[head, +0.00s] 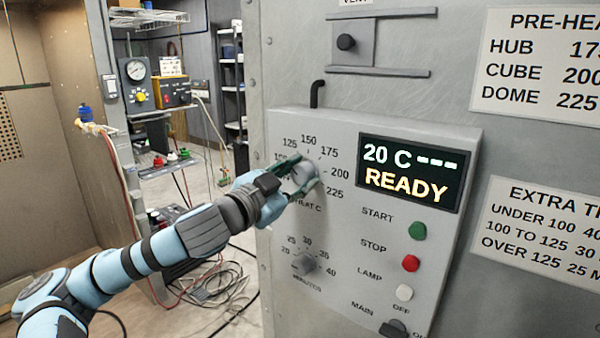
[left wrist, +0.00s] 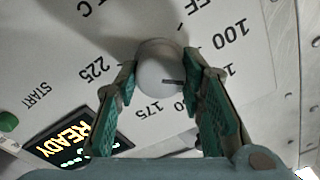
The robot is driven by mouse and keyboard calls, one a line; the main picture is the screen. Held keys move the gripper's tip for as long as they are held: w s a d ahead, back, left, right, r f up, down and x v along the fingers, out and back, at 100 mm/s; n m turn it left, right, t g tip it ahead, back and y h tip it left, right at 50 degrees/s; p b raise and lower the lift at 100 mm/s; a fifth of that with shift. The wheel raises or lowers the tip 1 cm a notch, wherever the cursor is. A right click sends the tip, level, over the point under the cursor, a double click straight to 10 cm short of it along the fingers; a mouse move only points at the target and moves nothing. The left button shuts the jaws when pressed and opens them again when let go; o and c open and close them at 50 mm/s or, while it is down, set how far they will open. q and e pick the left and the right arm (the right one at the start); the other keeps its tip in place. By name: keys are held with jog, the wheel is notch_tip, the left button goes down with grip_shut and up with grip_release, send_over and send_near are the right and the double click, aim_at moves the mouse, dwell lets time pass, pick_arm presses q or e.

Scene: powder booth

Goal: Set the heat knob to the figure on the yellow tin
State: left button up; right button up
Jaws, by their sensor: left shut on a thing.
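The heat knob (head: 305,172) is a pale round dial on the grey control panel, ringed by figures up to 225. My left gripper (head: 302,177) is shut on it, one finger on each side. In the left wrist view the knob (left wrist: 156,66) sits between the green finger pads. Its dark pointer line points right, toward the right finger, on the side between the 100 and 175 labels. That finger partly hides the figures there, so the exact setting cannot be read. The yellow tin is not in view. My right gripper is not in view.
The display (head: 410,172) reads 20 C and READY. Below it are the green start button (head: 418,231), red stop button (head: 411,263) and white lamp button (head: 404,292). The minutes knob (head: 304,264) is below the heat knob. A pre-heat chart (head: 545,65) hangs upper right.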

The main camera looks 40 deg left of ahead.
pick_arm(q)
jog(key=m+p, duration=0.1)
jog(key=m, duration=0.3)
jog(key=shift+r+m, duration=0.1)
jog(key=shift+m, duration=0.3)
jog(key=m+p, duration=0.1)
jog(key=m, duration=0.3)
jog(key=shift+m+h+p, duration=0.3)
jog(key=shift+m+p, duration=0.1)
jog(key=m, duration=0.2)
jog(key=shift+m+p, duration=0.4)
jog(key=m, duration=0.3)
jog(key=shift+f+m, duration=0.2)
jog(key=shift+m, duration=0.1)
jog(key=m, duration=0.4)
jog(key=shift+m, duration=0.3)
jog(key=m, duration=0.4)
jog(key=shift+m, duration=0.3)
jog(key=m, duration=0.4)
jog(key=shift+g, duration=0.3)
jog(key=m, duration=0.4)
jog(key=shift+a+m, duration=0.1)
jog(key=shift+m, duration=0.3)
